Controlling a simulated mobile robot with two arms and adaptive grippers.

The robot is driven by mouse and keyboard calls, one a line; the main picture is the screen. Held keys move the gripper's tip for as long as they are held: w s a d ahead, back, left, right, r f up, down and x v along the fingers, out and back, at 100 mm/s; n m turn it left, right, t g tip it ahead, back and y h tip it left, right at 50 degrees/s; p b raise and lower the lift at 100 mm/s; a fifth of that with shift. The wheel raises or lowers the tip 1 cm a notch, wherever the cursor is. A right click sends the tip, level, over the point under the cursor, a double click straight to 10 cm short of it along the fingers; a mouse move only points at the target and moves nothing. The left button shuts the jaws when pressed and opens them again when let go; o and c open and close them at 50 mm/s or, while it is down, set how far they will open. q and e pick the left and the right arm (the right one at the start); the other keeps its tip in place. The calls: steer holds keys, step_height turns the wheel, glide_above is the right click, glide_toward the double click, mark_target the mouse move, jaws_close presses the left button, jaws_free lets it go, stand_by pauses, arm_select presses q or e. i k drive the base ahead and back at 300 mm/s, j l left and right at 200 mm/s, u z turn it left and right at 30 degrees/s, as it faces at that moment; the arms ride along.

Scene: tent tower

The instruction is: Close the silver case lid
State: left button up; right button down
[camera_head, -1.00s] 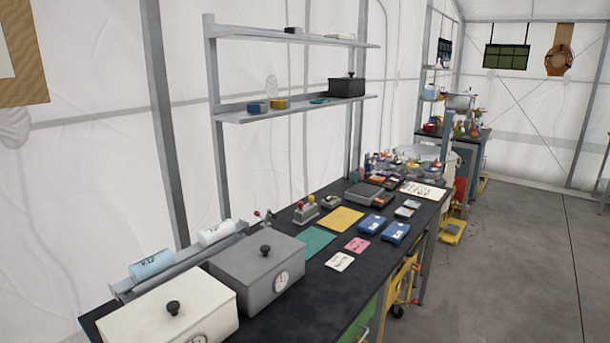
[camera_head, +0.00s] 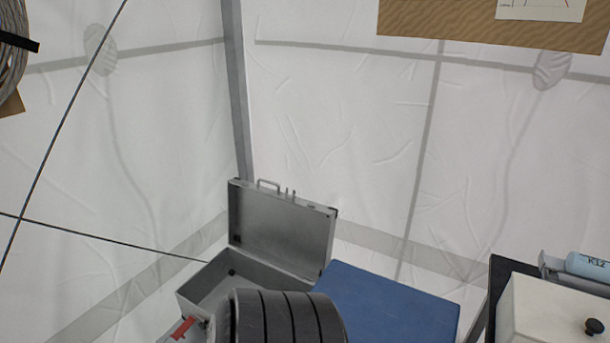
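The silver case (camera_head: 208,286) stands open in the tent corner, low in the middle of the head view. Its lid (camera_head: 282,236) is raised upright at the back, with a handle on its top edge. The inside that shows looks empty. A dark ribbed black object (camera_head: 284,318) at the bottom edge covers the front right of the case; I cannot tell for sure what it is. Neither of my grippers can be made out in this view.
A blue flat-topped surface (camera_head: 390,305) is right of the case. A dark bench with a white box (camera_head: 550,312) and a light blue cylinder (camera_head: 588,266) is at the right edge. A small red item (camera_head: 182,328) lies at the case's front left. A dark line runs across the left side.

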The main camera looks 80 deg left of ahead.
mark_target(295, 234)
steer(key=j+u, duration=0.2)
steer(key=u, duration=2.45)
steer(key=k+j, duration=0.05)
